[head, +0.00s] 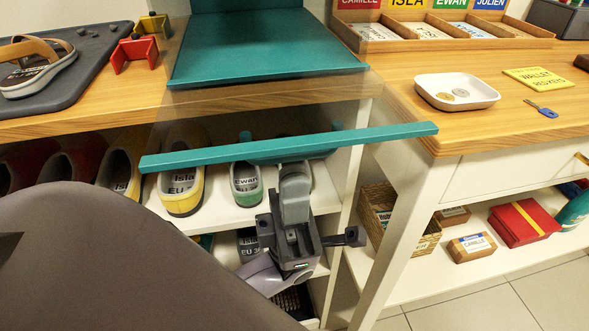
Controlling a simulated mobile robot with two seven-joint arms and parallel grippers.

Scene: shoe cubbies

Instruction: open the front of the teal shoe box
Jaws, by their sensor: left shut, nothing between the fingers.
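The teal shoe box (265,62) stands on the wooden bench top, with its teal floor and part of its back wall in view. Its front is a see-through panel with a teal bar (290,147) along its near edge. The bar juts out past the bench's front edge, above the shoe shelf, and slants slightly up to the right. The box's interior shows through the panel. My left gripper (294,192) is shut and empty, just below the middle of the bar in the picture. I cannot tell whether it touches the bar. My right gripper is not in view.
Shoes, including a yellow one (181,172), stand on the shelf below. A sandal (36,68) on a dark mat and a red holder (135,54) lie left of the box. The right table (420,80) carries a white dish (457,91) and a key (541,108).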

